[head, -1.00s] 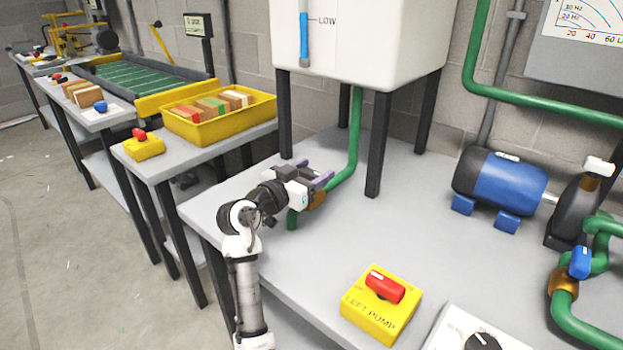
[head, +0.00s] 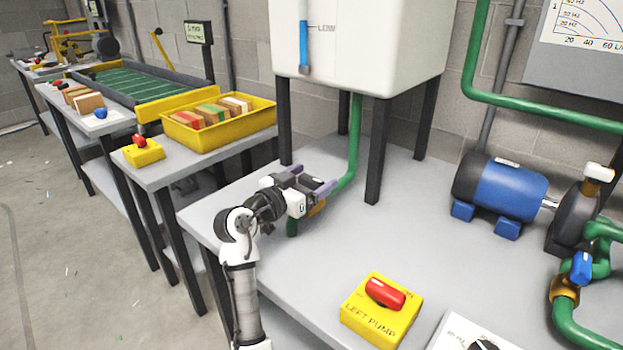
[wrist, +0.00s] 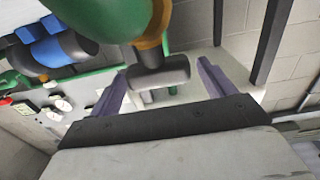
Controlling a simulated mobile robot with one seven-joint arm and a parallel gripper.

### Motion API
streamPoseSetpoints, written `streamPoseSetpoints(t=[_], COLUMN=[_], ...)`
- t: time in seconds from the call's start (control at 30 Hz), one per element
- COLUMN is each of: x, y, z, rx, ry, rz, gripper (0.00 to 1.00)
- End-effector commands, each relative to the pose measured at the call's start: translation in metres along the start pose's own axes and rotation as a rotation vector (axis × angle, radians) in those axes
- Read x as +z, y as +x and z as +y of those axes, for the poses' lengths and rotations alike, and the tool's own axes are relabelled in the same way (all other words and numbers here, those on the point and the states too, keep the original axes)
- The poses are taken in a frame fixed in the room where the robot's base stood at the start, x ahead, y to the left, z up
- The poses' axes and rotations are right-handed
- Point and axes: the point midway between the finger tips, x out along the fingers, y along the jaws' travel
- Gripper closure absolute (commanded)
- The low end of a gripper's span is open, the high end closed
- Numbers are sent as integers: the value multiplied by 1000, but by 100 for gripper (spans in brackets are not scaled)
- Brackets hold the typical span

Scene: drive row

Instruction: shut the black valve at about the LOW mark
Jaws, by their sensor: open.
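The white tank (head: 370,40) stands on black legs and has a gauge tube (head: 304,45) on its front. The blue liquid in it reaches about the LOW mark (head: 322,28), seemingly slightly above it. A green pipe (head: 354,140) comes down from the tank to a brass valve body (head: 317,209). In the wrist view the black valve handle (wrist: 160,74) lies between my fingers, with gaps showing on both sides. In the head view my gripper (head: 322,188) is open at the valve and hides the handle.
A yellow LEFT PUMP box (head: 382,318) with a red knob sits at the table's front. A blue motor (head: 500,190) and green pump pipes stand at right. A yellow tray of blocks (head: 218,130) is on the table to the left. The grey tabletop between is clear.

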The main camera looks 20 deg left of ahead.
Motion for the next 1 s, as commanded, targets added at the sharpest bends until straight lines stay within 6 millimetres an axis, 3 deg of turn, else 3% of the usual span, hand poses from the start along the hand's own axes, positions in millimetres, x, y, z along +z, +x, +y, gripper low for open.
streamPoseSetpoints(t=[0.6, 0.8, 1.0], x=[1, 0, 0], y=[-119, -133, -134], z=[0, 0, 0], rx=[-2, 1, 1], ry=[0, 0, 0], rz=[0, -1, -1], gripper=[18, 18, 18])
